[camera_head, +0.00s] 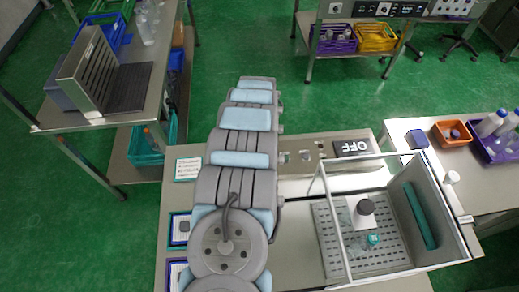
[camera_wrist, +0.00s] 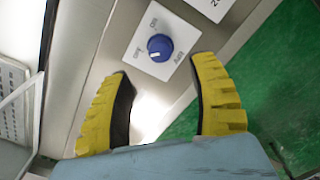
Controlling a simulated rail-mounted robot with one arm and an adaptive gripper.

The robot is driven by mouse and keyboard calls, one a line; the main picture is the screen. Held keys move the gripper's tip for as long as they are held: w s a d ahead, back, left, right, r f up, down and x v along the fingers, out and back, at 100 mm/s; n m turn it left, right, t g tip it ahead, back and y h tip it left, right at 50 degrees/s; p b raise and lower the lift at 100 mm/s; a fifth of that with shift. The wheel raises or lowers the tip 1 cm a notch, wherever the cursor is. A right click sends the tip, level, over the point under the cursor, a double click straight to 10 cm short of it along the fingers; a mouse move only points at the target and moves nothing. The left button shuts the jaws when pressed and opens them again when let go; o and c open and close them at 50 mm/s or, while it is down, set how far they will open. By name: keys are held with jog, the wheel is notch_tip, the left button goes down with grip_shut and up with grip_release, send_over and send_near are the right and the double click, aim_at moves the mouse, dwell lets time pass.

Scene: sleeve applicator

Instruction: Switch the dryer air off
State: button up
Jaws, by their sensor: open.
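A round blue knob (camera_wrist: 160,47) sits on a pale grey panel (camera_wrist: 112,62) in the wrist view. Labels around it read OFF to its left, ON above it and AIR to its lower right. My gripper (camera_wrist: 161,68) is open, with yellow ribbed fingers on either side just below the knob. Nothing is between the fingers, and they look apart from the knob. In the head view my arm covers part of the bench, and neither the gripper nor the knob can be made out.
Green floor (camera_wrist: 285,70) lies beyond the panel's edge in the wrist view.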

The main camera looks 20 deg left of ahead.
jog(key=shift+r, duration=2.4)
jog(key=shift+w, duration=0.1)
